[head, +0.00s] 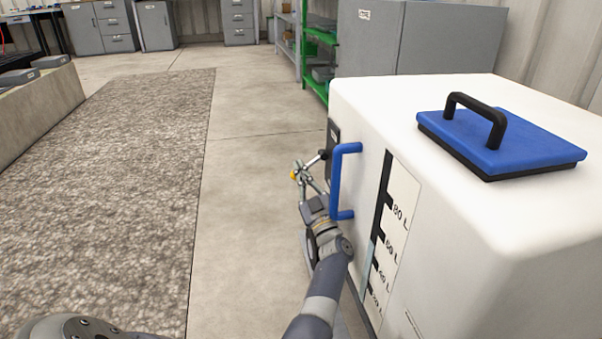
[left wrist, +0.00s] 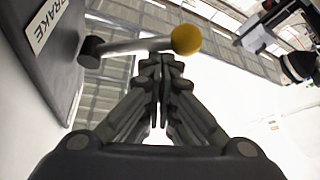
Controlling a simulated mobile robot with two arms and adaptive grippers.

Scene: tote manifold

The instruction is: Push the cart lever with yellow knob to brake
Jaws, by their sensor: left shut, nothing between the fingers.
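The cart (head: 470,220) is a white tank at the right of the head view. A grey panel (head: 333,140) on its side bears a lever; in the left wrist view the panel's label (left wrist: 47,25) reads "BRAKE". The lever's metal rod (left wrist: 135,47) runs from a black pivot (left wrist: 92,52) to a round yellow knob (left wrist: 186,39). The knob also shows small in the head view (head: 293,175). My left gripper (head: 301,172) is shut and empty, its fingertips (left wrist: 161,64) close beside the rod near the knob. I cannot tell whether they touch. My right gripper is out of view.
A blue handle (head: 338,182) stands out from the cart's side, close to my left wrist. A blue lid (head: 500,142) lies on the cart's top. Shelves and grey cabinets (head: 420,38) stand behind. The floor (head: 245,200) left of the cart is clear.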

